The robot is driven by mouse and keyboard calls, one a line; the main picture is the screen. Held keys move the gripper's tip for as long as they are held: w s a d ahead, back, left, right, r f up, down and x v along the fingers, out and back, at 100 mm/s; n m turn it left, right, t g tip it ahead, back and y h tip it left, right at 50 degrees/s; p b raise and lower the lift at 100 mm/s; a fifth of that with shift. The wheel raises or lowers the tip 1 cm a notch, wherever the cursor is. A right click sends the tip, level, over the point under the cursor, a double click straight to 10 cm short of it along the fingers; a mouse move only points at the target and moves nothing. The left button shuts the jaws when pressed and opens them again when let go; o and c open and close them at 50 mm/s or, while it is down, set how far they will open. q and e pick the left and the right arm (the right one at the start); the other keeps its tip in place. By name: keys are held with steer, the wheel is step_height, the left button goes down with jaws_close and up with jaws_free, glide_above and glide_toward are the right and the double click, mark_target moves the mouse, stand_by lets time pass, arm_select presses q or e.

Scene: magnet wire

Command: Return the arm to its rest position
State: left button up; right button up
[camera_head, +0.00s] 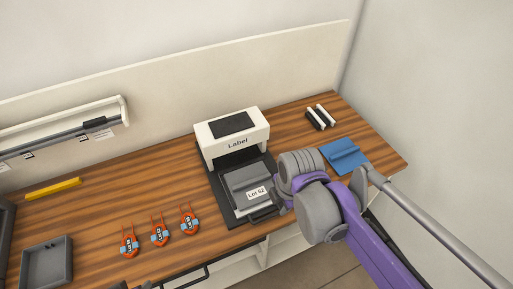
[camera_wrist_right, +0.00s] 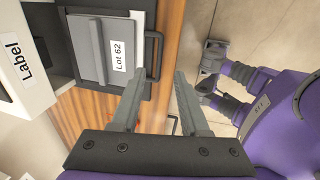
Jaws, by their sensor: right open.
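My right arm (camera_head: 370,235) reaches in from the lower right in the head view, purple with grey joints. Its gripper (camera_head: 277,206) is at the front right corner of the label printer's tray, mostly hidden behind the arm's own joint. In the right wrist view the gripper (camera_wrist_right: 158,78) shows two grey fingers spread apart with nothing between them. They point towards the table's front edge, beside the tray's handle (camera_wrist_right: 154,55). I cannot tell whether a finger touches the tray. My left gripper does not show.
A white label printer (camera_head: 233,132) stands on the wooden table with a grey block marked "Lot 62" (camera_head: 255,192) on its tray. Orange tools (camera_head: 160,234), a yellow bar (camera_head: 53,188), a grey bin (camera_head: 47,262), a blue item (camera_head: 344,156) and black-and-white bars (camera_head: 320,117) lie around.

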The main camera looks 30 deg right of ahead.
steer(key=s+a+r+m+t+p, duration=0.1)
steer(key=a+r+m+t+p, duration=0.2)
steer(key=m, duration=1.4)
steer(key=a+p, duration=0.2)
steer(key=shift+s+p, duration=0.3)
steer(key=shift+s, duration=0.05)
steer(key=shift+a, duration=0.1)
stand_by(1.0)
